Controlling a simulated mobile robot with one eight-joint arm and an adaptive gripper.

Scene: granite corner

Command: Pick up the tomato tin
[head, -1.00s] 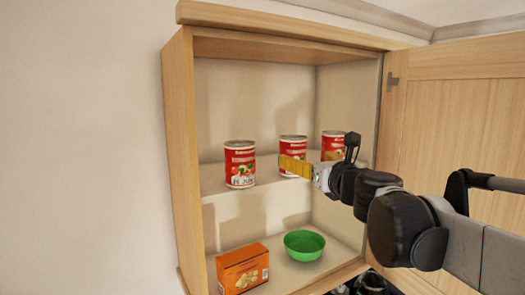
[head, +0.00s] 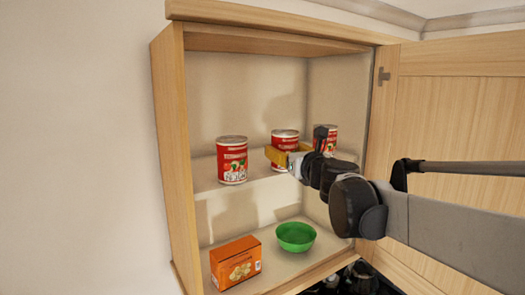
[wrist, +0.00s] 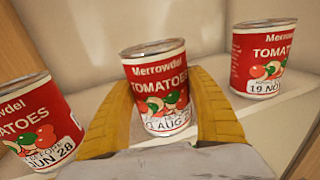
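Three red tomato tins stand upright on the cabinet's middle shelf. The left tin (head: 232,161) shows at the left in the wrist view (wrist: 35,122). The middle tin (head: 285,137) is partly hidden behind my gripper (head: 282,157); it shows at the centre of the wrist view (wrist: 156,72). The right tin (head: 331,133) is partly covered by my arm and shows at upper right in the wrist view (wrist: 262,58). My gripper's yellow fingers (wrist: 160,95) are open, one on each side of the middle tin. I cannot tell whether they touch it.
The wooden cabinet (head: 167,160) is open, its door (head: 460,120) swung out at the right. An orange box (head: 235,264) and a green bowl (head: 296,237) stand on the bottom shelf. There is free shelf room between the left and middle tins.

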